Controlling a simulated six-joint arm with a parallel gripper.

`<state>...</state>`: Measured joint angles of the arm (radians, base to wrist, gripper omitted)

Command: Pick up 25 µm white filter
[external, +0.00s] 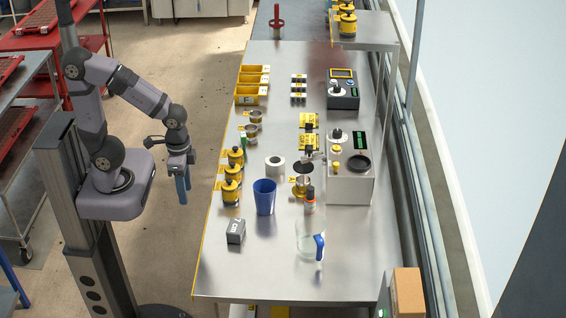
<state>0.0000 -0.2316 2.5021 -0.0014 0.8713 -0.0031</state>
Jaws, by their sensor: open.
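My gripper (182,192), with blue fingers pointing down, hangs left of the steel table (275,270), apart from everything on it. It is open and nothing shows between the fingers. I cannot tell for sure which thing is the 25 µm white filter; no such label is readable. A white ring-shaped piece (275,168) stands on the table near its middle. Small white and dark pieces (298,89) sit in a group farther back. Two small metal cups (253,128) stand near the left edge.
Yellow-and-black containers (231,185) line the left edge. A blue cup (264,197), a grey block (236,232) and a clear jug (311,240) stand nearer the front. Yellow bins (248,92) are farther back. Instruments (349,178) stand on the right.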

